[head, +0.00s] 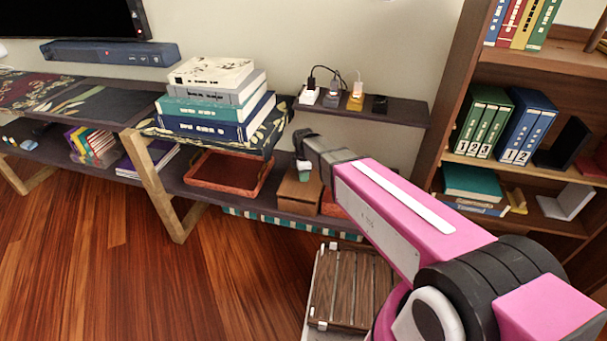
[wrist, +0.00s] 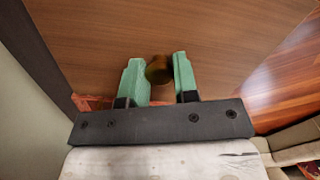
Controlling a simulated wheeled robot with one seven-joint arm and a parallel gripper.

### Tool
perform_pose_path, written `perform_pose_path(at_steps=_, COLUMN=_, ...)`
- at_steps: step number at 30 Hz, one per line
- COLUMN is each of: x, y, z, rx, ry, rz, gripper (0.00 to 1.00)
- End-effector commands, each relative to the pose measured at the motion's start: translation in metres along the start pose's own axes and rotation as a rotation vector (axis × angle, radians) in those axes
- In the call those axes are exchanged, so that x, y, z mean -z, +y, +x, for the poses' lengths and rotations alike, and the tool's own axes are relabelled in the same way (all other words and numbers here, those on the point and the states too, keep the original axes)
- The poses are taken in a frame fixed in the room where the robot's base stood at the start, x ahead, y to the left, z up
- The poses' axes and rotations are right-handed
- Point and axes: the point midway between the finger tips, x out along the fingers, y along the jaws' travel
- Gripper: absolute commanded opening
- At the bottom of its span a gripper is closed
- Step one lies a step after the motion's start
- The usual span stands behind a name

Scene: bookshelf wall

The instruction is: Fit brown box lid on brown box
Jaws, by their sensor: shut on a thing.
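A brown box (head: 299,191) stands on the lower shelf, right of the red tray, just below my gripper (head: 303,166). In the wrist view, the green fingers of my gripper (wrist: 160,76) are closed around a small round brown knob (wrist: 159,70). A flat brown wooden surface, which looks like the brown box lid (wrist: 190,35), fills the view behind the knob. In the head view I cannot tell the lid's edge from the box, nor whether the lid rests on it. The box's interior is not visible.
A red tray (head: 226,173) lies left of the box, with another red piece (head: 333,204) close on its right. The upper shelf (head: 392,112) with chargers overhangs behind. Stacked books (head: 218,100) stand at upper left. A slatted wooden crate (head: 350,287) stands on the floor below.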

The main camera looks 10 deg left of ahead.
Motion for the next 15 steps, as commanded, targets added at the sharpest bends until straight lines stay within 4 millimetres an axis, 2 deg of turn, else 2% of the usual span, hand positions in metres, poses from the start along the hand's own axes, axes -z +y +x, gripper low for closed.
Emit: perform_pose_path(at_steps=15, x=0.000, y=0.000, z=0.011, rx=0.000, ry=0.000, rz=0.000, gripper=0.00)
